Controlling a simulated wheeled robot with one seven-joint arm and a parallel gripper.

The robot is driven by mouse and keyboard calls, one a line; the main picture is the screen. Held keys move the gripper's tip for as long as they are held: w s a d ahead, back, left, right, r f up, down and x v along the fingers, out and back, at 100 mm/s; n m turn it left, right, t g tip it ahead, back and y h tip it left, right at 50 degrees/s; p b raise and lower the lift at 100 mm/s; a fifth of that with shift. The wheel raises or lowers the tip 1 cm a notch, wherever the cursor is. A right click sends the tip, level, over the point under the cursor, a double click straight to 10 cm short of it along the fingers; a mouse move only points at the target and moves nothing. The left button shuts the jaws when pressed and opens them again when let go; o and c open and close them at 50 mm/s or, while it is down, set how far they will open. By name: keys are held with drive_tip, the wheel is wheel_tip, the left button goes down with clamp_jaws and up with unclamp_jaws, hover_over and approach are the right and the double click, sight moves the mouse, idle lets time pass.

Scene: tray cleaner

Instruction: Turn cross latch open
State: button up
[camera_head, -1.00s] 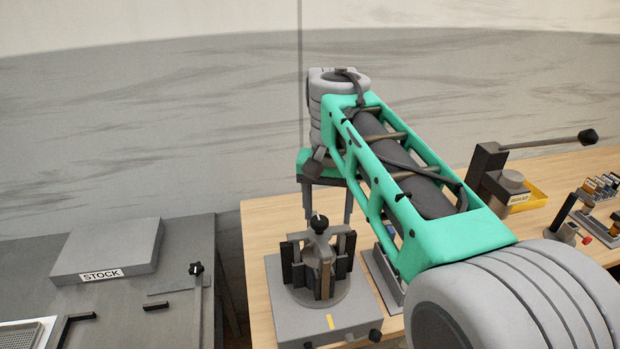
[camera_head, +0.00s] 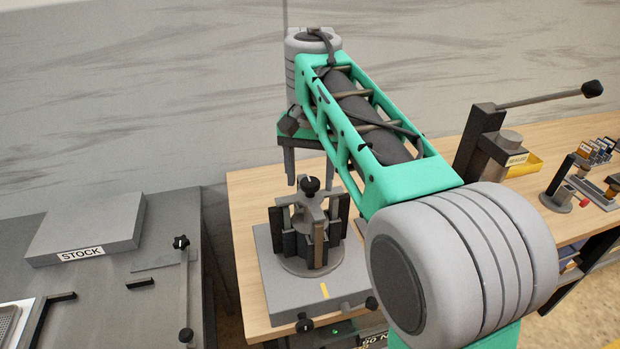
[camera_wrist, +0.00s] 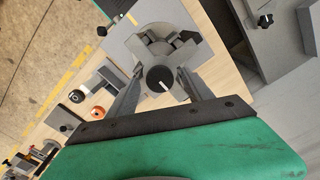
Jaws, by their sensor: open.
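The cross latch (camera_head: 325,205) is a grey piece with several arms and a black knob (camera_head: 310,185) on top. It sits on a round fixture with dark upright blocks on a grey base plate (camera_head: 275,290). My gripper (camera_head: 310,184) is open, fingers pointing down, and in the head view appears behind the latch. In the wrist view my gripper (camera_wrist: 160,84) has a finger to each side of the knob (camera_wrist: 160,78), which bears a white line. The fingers look apart from the knob. Their height relative to the latch arms is hard to tell.
A grey STOCK block (camera_head: 85,230) lies on the grey table (camera_head: 120,310) at left. A lever press (camera_head: 485,145) and a yellow tray (camera_head: 525,165) stand at right on the wooden bench (camera_head: 425,150). My forearm crosses above the bench right of the fixture.

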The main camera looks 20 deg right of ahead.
clamp_jaws()
idle(0.5)
idle(0.3)
